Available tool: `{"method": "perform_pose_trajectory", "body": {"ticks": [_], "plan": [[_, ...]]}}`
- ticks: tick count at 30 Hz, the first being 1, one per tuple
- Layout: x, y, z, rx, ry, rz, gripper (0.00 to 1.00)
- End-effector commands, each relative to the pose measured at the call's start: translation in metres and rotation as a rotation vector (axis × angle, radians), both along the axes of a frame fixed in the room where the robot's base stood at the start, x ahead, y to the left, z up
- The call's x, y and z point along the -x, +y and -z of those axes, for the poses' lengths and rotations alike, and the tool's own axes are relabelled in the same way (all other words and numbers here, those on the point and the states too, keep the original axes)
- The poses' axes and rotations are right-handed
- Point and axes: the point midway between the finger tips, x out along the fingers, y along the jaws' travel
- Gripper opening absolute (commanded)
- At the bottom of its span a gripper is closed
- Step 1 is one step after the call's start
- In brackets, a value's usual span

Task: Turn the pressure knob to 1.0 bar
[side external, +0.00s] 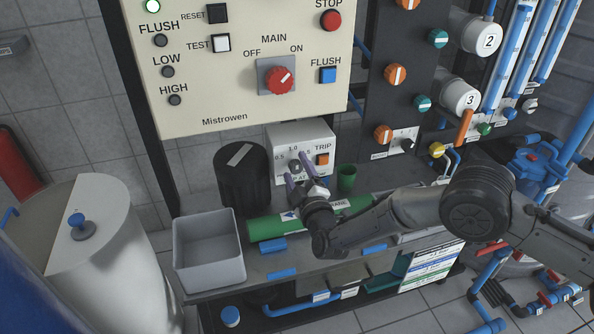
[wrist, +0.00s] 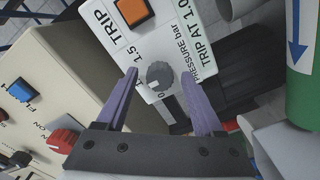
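The pressure knob (wrist: 159,75) is a small dark grey ribbed knob on the white trip box (side external: 301,137). The box carries a scale around the knob, with 0.5, 1.0 and 1.5 legible in the side view, and "TRIP AT 1.0" printed on it. I cannot tell surely which mark the knob points to. My gripper (wrist: 159,73) has two purple fingers, spread apart with the knob between their tips. A gap shows on both sides of the knob. In the side view my gripper (side external: 299,176) is in front of the box, partly hiding the knob.
An orange trip button (wrist: 134,11) is on the same box. A cream panel (side external: 240,60) with a red main switch (side external: 280,80) rises above. A black cylinder (side external: 243,185), green cup (side external: 346,178), green pipe (side external: 262,228) and grey bin (side external: 208,250) crowd the shelf around my gripper.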

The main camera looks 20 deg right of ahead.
Motion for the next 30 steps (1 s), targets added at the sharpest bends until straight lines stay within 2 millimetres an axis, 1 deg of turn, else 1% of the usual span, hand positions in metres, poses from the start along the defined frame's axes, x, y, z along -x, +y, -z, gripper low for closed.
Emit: {"method": "perform_pose_trajectory", "body": {"ticks": [5, 8, 10, 14, 18, 24, 27, 30], "plan": [[0.001, 0.0, 0.0, 0.0, 0.0, 0.0, 0.69], [0.007, 0.001, 0.0, 0.001, 0.002, -0.001, 0.69], [0.015, 0.001, -0.001, 0.0, 0.0, -0.002, 0.69], [0.04, 0.001, 0.0, 0.001, 0.001, -0.003, 0.69], [0.071, 0.001, 0.0, 0.002, 0.002, -0.004, 0.69], [0.111, 0.001, 0.0, 0.001, 0.001, -0.003, 0.69], [0.124, 0.001, 0.0, 0.0, 0.001, -0.002, 0.69], [0.133, 0.0, 0.0, 0.0, 0.0, -0.001, 0.69]]}}
